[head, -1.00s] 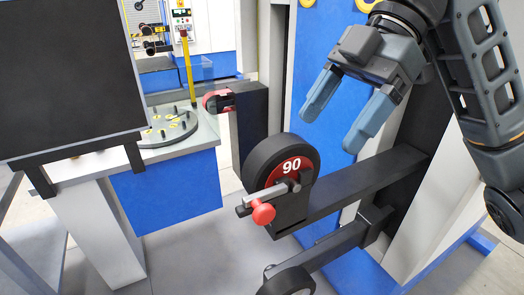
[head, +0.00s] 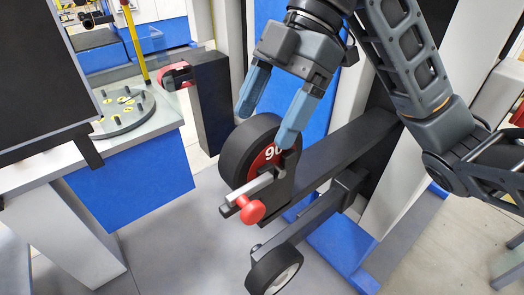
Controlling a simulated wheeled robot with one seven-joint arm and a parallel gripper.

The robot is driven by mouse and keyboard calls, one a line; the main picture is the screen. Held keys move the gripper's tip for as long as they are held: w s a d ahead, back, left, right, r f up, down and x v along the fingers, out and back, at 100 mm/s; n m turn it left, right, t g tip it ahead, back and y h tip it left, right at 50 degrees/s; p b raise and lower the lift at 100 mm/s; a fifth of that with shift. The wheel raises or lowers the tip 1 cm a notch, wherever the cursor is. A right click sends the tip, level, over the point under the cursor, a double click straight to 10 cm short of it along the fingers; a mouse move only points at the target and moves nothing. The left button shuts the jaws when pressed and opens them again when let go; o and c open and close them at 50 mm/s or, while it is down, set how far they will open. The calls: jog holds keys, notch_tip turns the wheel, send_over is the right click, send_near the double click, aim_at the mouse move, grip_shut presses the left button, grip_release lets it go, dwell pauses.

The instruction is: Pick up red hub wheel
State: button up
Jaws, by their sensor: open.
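The red hub wheel (head: 235,155) is a thick black wheel with a red face marked 90. It stands upright in the dark arm fixture, with a grey clamp bar and a red knob (head: 251,212) in front of its lower part. My gripper (head: 264,127) is open and empty, pointing down just over the top of the wheel. Its left fingertip is at the wheel's upper edge, and its right finger covers part of the red face and the number. Whether the fingers touch the wheel, I cannot tell.
A second black wheel with a pale hub (head: 284,279) sits lower on another arm. A red part (head: 177,76) is on a dark post at the back. A round pegged plate (head: 123,108) lies on the left bench. A black panel (head: 35,75) stands at left.

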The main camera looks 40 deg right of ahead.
jog(key=shift+x, duration=1)
jog(key=c, duration=1.2)
jog(key=shift+o, duration=0.2)
jog(key=shift+r, duration=0.1)
